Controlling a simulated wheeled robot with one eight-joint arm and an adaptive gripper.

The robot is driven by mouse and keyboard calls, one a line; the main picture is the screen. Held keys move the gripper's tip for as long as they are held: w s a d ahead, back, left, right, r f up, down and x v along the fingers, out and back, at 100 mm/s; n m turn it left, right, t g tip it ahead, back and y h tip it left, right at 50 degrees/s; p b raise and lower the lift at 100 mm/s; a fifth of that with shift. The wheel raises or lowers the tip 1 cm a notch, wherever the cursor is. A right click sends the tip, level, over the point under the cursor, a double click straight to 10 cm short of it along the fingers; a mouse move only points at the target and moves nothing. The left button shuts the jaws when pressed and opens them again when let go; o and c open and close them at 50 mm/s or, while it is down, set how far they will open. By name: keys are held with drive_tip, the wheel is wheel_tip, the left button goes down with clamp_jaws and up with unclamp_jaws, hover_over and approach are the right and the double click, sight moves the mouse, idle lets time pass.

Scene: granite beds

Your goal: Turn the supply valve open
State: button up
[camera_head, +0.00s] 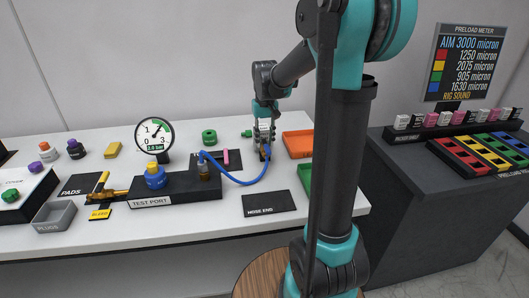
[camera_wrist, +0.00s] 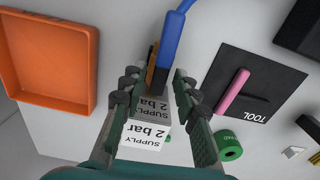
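The supply valve shows in the wrist view as a grey block (camera_wrist: 152,104) labelled "SUPPLY 2 bar", with a narrow brown and black part (camera_wrist: 154,76) at its far end. A blue hose (camera_wrist: 172,40) joins it there. My gripper (camera_wrist: 157,84) points down over the valve, its two fingers apart on either side of it. Contact with the valve cannot be made out. In the head view my gripper (camera_head: 265,135) is at the back of the white bench and mostly hides the valve. The handle's exact position is unclear.
The blue hose (camera_head: 238,181) loops to the test port block (camera_head: 192,187), near the gauge (camera_head: 154,133). An orange tray (camera_head: 299,143) lies right of my gripper. The tool mat with a pink rod (camera_wrist: 234,90) and a green ring (camera_wrist: 228,146) are nearby.

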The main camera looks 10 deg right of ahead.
drive_tip(key=shift+r, duration=0.15)
drive_tip(key=shift+r, duration=2.9)
